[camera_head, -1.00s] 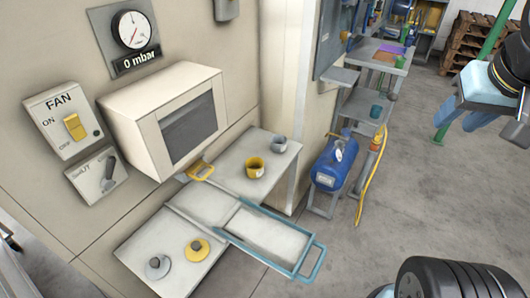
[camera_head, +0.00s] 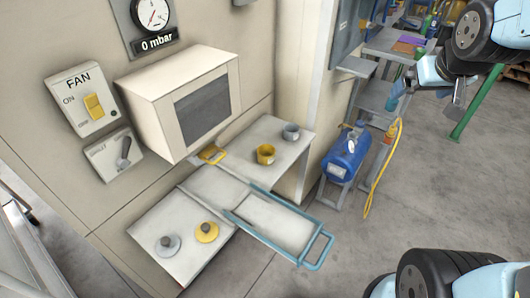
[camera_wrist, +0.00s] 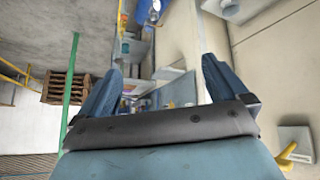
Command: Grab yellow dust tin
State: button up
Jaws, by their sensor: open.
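The yellow dust tin (camera_head: 265,154) stands upright on the grey shelf (camera_head: 247,168) below the white box in the head view. A grey tin (camera_head: 290,132) stands just behind it to the right. My gripper (camera_head: 426,100) is at the upper right of the head view, well away from the yellow tin. It is open and empty. In the wrist view my gripper's two blue fingers (camera_wrist: 160,88) are spread apart with nothing between them. The yellow tin cannot be made out in the wrist view.
A tray with a blue frame and handle (camera_head: 318,250) juts out in front of the shelf. Yellow (camera_head: 206,232) and grey (camera_head: 167,245) knobbed discs lie on the lower left panel. A blue tank (camera_head: 345,155) with a yellow hose stands to the right. The white box (camera_head: 185,100) overhangs behind.

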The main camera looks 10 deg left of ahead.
jog(key=w+a+f+n+t+y, duration=0.1)
jog(key=w+a+f+n+y, duration=0.15)
jog(key=w+a+f, duration=0.5)
jog(key=n+t+y, duration=0.3)
jog(key=n+y, duration=0.1)
jog(key=y, duration=0.5)
send_near(263, 149)
jog(key=shift+w+a+r+h, duration=0.25)
jog(key=shift+w+a+r, duration=0.05)
jog(key=shift+w+a, duration=0.45)
jog(key=shift+f+x, duration=0.1)
jog(key=shift+x, duration=1.25)
jog(key=shift+f+x, duration=0.15)
jog(key=shift+x, duration=1.15)
jog(key=shift+s, duration=0.15)
jog(key=shift+c, duration=0.4)
jog(key=c, duration=1)
